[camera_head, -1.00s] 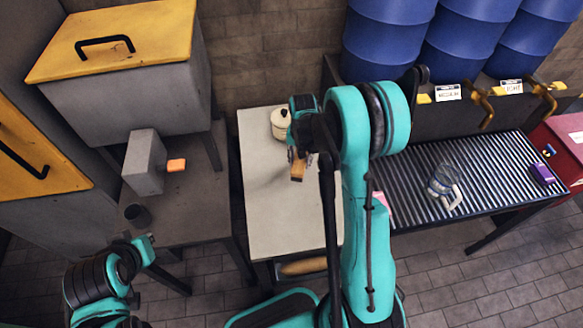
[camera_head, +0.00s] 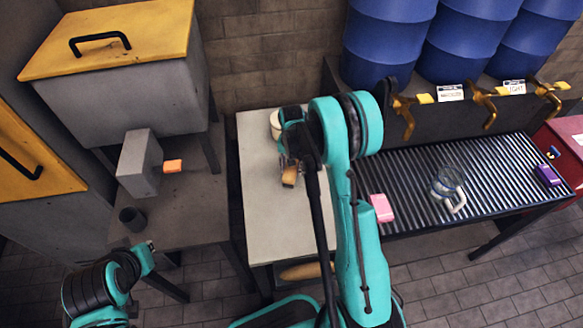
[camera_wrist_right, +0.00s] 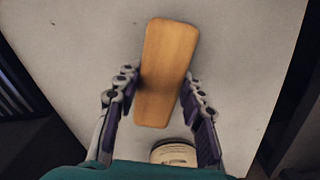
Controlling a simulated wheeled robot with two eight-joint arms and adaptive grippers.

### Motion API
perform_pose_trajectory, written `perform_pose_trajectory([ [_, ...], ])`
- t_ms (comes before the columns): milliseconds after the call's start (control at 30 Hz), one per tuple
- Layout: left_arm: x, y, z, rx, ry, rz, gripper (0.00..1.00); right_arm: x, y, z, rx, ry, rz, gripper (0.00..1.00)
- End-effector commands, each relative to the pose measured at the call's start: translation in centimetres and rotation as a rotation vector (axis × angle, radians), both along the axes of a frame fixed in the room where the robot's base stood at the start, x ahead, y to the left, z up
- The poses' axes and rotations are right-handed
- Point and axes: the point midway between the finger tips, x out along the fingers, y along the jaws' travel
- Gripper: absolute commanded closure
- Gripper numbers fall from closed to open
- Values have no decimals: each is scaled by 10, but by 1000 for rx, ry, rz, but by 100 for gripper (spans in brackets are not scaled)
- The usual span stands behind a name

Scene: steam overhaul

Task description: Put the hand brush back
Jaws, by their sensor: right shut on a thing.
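The hand brush shows as a wooden block (camera_head: 289,177), seen also in the right wrist view (camera_wrist_right: 168,70). Its bristles are not visible. My right gripper (camera_head: 289,162) is shut on it over the pale table (camera_head: 262,225). In the right wrist view my right gripper's fingers (camera_wrist_right: 160,97) are on both sides of the wood's near part. Whether the brush touches the tabletop is hard to tell. My left gripper (camera_head: 152,258) is at the lower left, apart from the brush, and its jaws are not clear.
A cream lidded pot (camera_head: 275,124) stands behind my right gripper, partly hidden. A ribbed counter (camera_head: 415,180) to the right holds a pink block (camera_head: 382,208), a glass mug (camera_head: 448,187) and a purple block (camera_head: 547,175). The table's front part is clear. A dark cup (camera_head: 132,218) stands left.

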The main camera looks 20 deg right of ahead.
Motion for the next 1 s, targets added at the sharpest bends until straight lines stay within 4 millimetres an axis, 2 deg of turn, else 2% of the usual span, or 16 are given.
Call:
perform_pose_trajectory([
  [33, 0, 0, -3, 0, 0, 0, 100, 0, 0, -3, 0, 0, 0, 59],
  [100, 0, 0, -1, 0, 0, 0, 100, 0, 0, -1, 0, 0, 0, 41],
  [500, 0, 0, 4, 0, 0, 0, 100, 0, 0, 5, 0, 0, 0, 41],
  [567, 0, 0, 7, 0, 0, 0, 100, 0, 0, 13, 0, 0, 0, 41],
  [900, 0, 0, 30, 0, 0, 0, 100, 0, 0, 87, 1, 0, 0, 41],
  [1000, 0, 0, 35, 0, 0, 0, 100, 0, 0, 104, 1, 0, 0, 41],
])
